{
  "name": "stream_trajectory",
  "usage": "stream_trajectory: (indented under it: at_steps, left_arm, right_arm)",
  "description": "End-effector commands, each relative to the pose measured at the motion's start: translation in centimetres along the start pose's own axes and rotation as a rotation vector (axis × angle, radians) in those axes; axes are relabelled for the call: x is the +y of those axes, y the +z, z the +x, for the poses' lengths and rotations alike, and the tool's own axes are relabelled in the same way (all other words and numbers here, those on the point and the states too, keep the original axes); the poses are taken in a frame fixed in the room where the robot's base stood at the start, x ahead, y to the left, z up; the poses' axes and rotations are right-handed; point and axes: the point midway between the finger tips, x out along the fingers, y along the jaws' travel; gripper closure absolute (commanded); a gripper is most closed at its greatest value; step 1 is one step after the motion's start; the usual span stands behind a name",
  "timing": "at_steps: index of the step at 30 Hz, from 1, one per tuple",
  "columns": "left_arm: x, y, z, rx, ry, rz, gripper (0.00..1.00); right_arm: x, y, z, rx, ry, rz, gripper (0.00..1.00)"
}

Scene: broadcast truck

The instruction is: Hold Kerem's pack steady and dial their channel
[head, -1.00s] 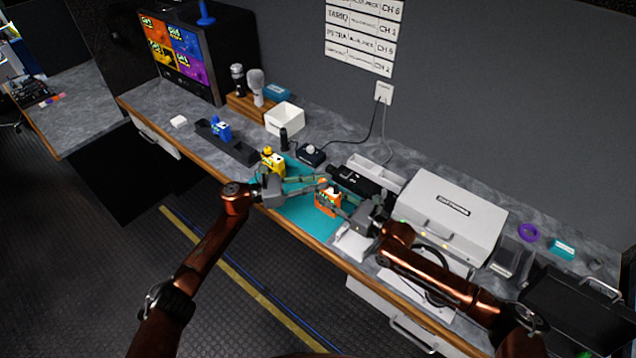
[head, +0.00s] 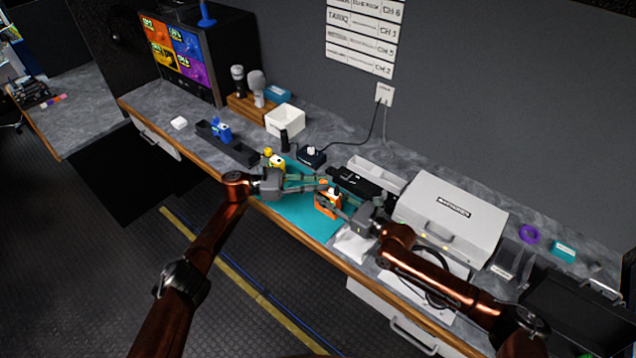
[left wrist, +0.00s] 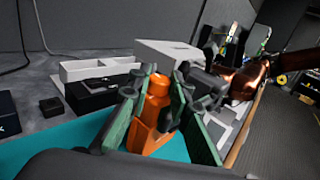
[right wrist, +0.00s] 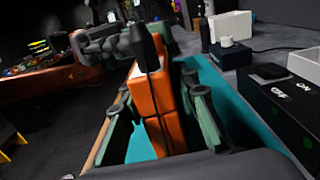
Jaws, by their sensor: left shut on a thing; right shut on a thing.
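An orange pack (head: 327,206) stands over the teal mat (head: 305,218) at the front of the counter. My right gripper (head: 335,208) is shut on the pack's body from the right; the right wrist view shows the orange body (right wrist: 150,105) between its fingers. My left gripper (head: 322,185) comes in from the left and is shut at the pack's top; in the left wrist view its fingers flank the orange upper part (left wrist: 158,88). The dial itself is mostly hidden by fingers. The channel list (head: 365,35) hangs on the wall; I cannot make out Kerem's row.
A yellow pack (head: 277,161) stands just behind my left gripper, and a blue pack (head: 221,130) sits in a dark tray farther left. A black box (head: 362,182) and a large white case (head: 452,215) stand close on the right. The mat's front is clear.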

Motion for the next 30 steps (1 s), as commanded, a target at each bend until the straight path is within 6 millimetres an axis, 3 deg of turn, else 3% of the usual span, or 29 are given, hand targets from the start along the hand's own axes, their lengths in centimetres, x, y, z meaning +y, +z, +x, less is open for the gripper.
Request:
stream_trajectory:
  at_steps: [1,2,5,16,20,30]
  left_arm:
    - [0.2,0.0,-0.1,0.001,0.006,0.000,1.00]
    - [0.2,0.0,-0.1,0.001,0.006,0.000,0.81]
    - [0.1,0.0,-0.1,0.001,0.006,0.000,0.74]
    - [0.1,0.0,-0.7,0.001,0.003,0.000,0.74]
    - [0.1,-0.1,-2.5,0.002,0.005,0.000,0.74]
    - [0.1,-0.1,-9.4,0.003,0.005,0.000,0.74]
  right_arm:
    - [0.3,-0.1,0.1,0.000,0.004,0.001,1.00]
    - [0.3,-0.1,0.1,0.000,0.004,0.002,1.00]
    - [0.2,-0.1,0.1,0.000,0.004,0.002,1.00]
    - [0.1,-0.1,0.0,0.001,0.002,0.002,1.00]
    - [0.1,-0.1,0.0,0.001,0.001,0.001,1.00]
    - [0.0,0.0,0.0,0.001,0.000,0.001,1.00]
